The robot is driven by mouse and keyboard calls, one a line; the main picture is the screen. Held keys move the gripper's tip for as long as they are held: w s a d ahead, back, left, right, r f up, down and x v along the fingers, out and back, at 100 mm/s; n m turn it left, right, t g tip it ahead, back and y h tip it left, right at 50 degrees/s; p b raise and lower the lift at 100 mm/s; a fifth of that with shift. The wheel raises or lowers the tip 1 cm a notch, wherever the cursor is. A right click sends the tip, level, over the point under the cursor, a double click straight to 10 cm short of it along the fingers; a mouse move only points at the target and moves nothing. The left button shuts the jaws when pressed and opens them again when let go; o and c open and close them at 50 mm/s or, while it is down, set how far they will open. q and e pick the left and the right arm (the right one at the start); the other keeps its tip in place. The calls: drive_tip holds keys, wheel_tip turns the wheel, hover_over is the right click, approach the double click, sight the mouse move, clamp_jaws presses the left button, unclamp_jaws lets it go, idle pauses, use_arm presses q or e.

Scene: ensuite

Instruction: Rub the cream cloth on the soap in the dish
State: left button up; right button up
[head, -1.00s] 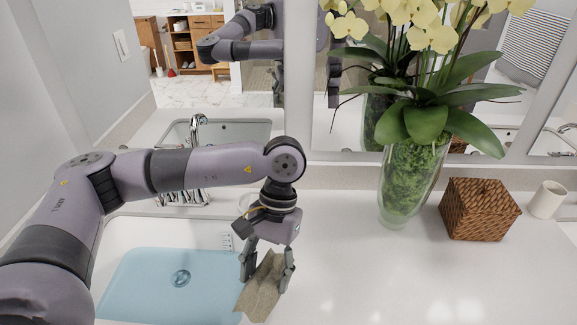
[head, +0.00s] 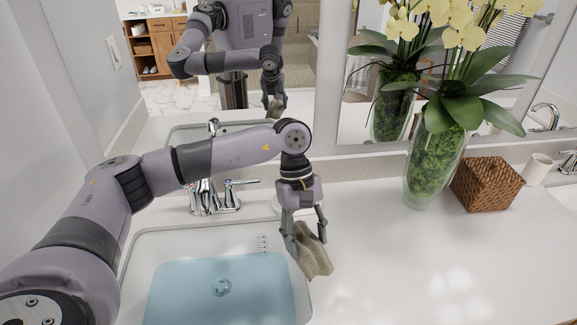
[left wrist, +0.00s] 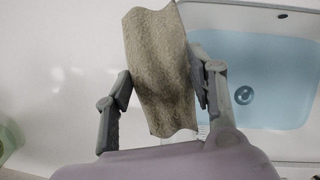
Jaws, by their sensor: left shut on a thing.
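The cream cloth (head: 316,258) looks grey-beige and hangs crumpled from my left gripper (head: 306,236). The gripper is shut on it, above the counter beside the basin's back right corner. In the left wrist view, the cloth (left wrist: 160,75) stands between the two fingers of my left gripper (left wrist: 160,88). A small pale round thing (head: 275,204) shows partly behind the gripper in the head view; I cannot tell whether it is the dish. I cannot make out any soap. My right gripper is not in view.
The sink basin (head: 165,257) with a blue bottom lies left of the cloth. A chrome faucet (head: 203,200) stands behind it. A glass vase (head: 432,165) with orchids, a woven box (head: 487,184) and a white cup (head: 537,170) stand at right. The counter (head: 420,265) in front is clear.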

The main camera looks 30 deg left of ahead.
use_arm(q)
drive_tip(key=w+a+n+t+y, duration=0.1)
drive_tip(key=w+a+n+t, duration=0.1)
drive_tip(key=w+a+n, duration=0.2)
drive_tip(key=w+a+n+t+y+p, duration=0.1)
drive_tip(key=w+a+n+t, duration=0.2)
drive_tip(key=w+n, duration=0.5)
drive_tip(key=w+a+f+n+t+y+p, duration=0.1)
drive_tip(key=w+a+n, duration=0.4)
drive_tip(key=n, duration=0.8)
drive_tip(key=shift+w+a+t+y, duration=0.2)
drive_tip(key=shift+w+t+y, duration=0.1)
drive_tip(key=shift+w+t, duration=0.5)
wheel_tip(320, 180, down, 4)
drive_tip(key=shift+w+r+b, duration=0.1)
drive_tip(key=shift+r+b, duration=0.1)
drive_tip(key=shift+b, duration=0.85)
drive_tip(key=shift+f, duration=0.4)
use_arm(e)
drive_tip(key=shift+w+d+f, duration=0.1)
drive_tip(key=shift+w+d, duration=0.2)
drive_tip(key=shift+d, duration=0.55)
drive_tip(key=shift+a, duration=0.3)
use_arm(q)
drive_tip(key=shift+f+b, duration=0.4)
drive_tip(key=shift+b, duration=0.1)
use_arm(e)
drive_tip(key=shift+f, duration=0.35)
